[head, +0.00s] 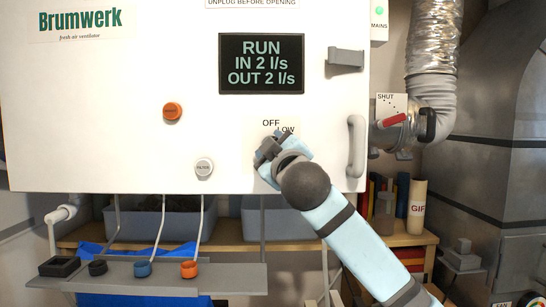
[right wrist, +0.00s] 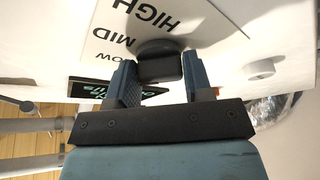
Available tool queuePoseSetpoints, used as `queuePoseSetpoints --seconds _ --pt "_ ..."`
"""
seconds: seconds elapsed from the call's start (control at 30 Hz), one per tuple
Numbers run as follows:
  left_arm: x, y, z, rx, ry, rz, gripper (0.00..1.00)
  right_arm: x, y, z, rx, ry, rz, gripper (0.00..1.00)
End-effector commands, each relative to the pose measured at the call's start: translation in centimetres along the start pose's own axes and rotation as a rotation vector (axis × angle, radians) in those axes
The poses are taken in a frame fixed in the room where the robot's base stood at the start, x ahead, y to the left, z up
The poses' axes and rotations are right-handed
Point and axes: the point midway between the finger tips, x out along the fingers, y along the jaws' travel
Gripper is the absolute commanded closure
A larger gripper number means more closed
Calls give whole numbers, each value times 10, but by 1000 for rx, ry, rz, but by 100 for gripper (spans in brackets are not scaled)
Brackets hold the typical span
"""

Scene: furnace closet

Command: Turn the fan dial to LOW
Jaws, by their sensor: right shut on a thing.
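The fan dial (right wrist: 160,65) is a dark knob on the white ventilator cabinet (head: 100,130). In the right wrist view it sits between the two fingers of my right gripper (right wrist: 162,82), which is shut on it. A white label (right wrist: 125,35) beside it reads HIGH, MID and LOW, upside down there. In the head view my right gripper (head: 270,152) covers most of the dial and label; OFF and part of LOW show above it. I cannot tell which mark the dial points to. The display (head: 262,64) reads RUN, IN 2 l/s, OUT 2 l/s. My left gripper is not in view.
An orange button (head: 172,111) and a pale round knob (head: 204,168) are left of the dial. A grey handle (head: 356,146) and a latch (head: 345,58) are at the cabinet's right. A grey ledge (head: 225,278) with several caps stands below. A red-handled duct lever (head: 394,121) is farther right.

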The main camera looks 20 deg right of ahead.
Motion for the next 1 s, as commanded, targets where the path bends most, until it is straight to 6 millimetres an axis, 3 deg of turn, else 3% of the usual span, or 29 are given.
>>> queuePoseSetpoints --seconds 0.53,0.57,0.63,1.0 --pt "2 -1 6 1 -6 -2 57 0 -1 0 26 0 9 77" --pt "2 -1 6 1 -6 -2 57 0 -1 0 26 0 9 49" --pt "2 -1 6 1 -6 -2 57 0 -1 0 26 0 9 33" --pt "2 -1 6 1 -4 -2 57 -4 -1 0 26 0 10 30"
